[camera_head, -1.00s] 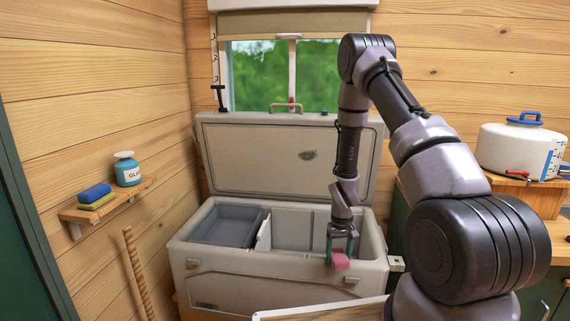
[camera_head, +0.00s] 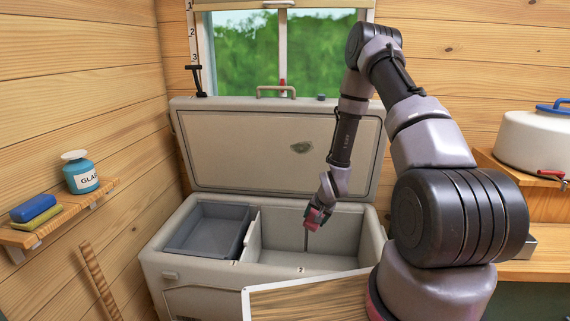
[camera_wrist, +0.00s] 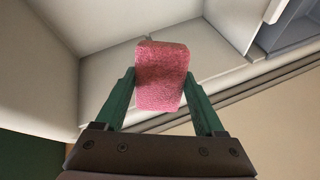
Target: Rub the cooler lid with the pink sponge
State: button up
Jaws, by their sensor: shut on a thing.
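The pink sponge (camera_wrist: 162,75) is between the two green fingers of my gripper (camera_wrist: 163,95) in the wrist view. My gripper (camera_head: 316,218) is shut on the sponge and holds it over the open cooler's right compartment, in front of the lid, in the head view. The cooler lid (camera_head: 235,150) stands raised at the back, leaning toward the window. Its pale inner face carries a dark greenish smudge (camera_head: 301,147) right of the middle. The sponge looks apart from the lid.
The cooler (camera_head: 215,273) has a grey tray (camera_head: 209,229) at its left and a divider beside it. A wall shelf (camera_head: 75,213) at the left holds a blue-and-yellow sponge (camera_head: 34,208) and a GLASS bottle (camera_head: 80,173).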

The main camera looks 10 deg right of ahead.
jog(key=w+r+m+t+h, duration=0.1)
jog(key=w+a+r+m+t+h, duration=0.1)
jog(key=t, duration=0.1)
jog(key=w+r+m+t+h, duration=0.1)
jog(key=w+t, duration=0.1)
jog(key=shift+a+r+m, duration=0.2)
jog(key=shift+r+m, duration=0.1)
jog(key=shift+m, duration=0.1)
notch_tip(320, 180, up, 4)
jog(key=w+a+m+t+h, duration=0.2)
jog(key=t+h, duration=0.2)
jog(key=t, duration=0.4)
send_near(289, 146)
jog(key=shift+x, duration=2.25)
jog(key=shift+x, duration=1.05)
